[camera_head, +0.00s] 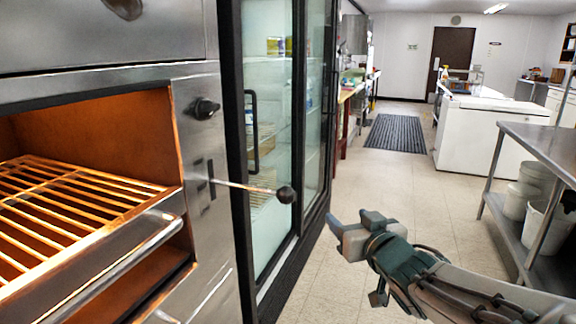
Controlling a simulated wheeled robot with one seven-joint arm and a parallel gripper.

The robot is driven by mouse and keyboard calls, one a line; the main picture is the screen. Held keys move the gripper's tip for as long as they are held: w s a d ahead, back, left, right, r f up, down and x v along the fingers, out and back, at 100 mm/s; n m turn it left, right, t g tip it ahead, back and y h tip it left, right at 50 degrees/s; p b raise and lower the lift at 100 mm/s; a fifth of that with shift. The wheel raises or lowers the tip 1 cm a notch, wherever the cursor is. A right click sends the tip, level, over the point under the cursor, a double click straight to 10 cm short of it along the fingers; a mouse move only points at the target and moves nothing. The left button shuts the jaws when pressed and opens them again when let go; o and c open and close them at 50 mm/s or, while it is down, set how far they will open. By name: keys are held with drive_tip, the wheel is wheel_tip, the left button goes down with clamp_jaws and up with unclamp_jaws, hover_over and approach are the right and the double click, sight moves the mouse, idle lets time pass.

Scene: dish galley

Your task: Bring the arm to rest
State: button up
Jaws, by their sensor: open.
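My gripper (347,226) is at the lower right of the middle in the head view, at the end of my arm, which reaches in from the lower right corner. It hangs in the air over the tiled floor. Its jaws are open, and I see nothing between them. It is apart from the oven and the glass-door fridge on the left.
A steel oven (201,150) with an orange-lit rack stands at the left; its lever with a black knob (287,194) sticks out toward the aisle. A glass-door fridge (268,130) stands behind. A steel table (545,146) is at the right. The aisle floor is clear up to a dark mat (394,137).

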drive_tip(key=s+d+m+g+h+p, duration=0.1)
drive_tip(key=s+g+h+p, duration=0.3)
drive_tip(key=s+g+p, duration=0.9)
drive_tip(key=shift+s+d+r+m+p, duration=0.3)
drive_tip(key=shift+s+m+p, duration=0.45)
drive_tip(key=shift+s, duration=2.2)
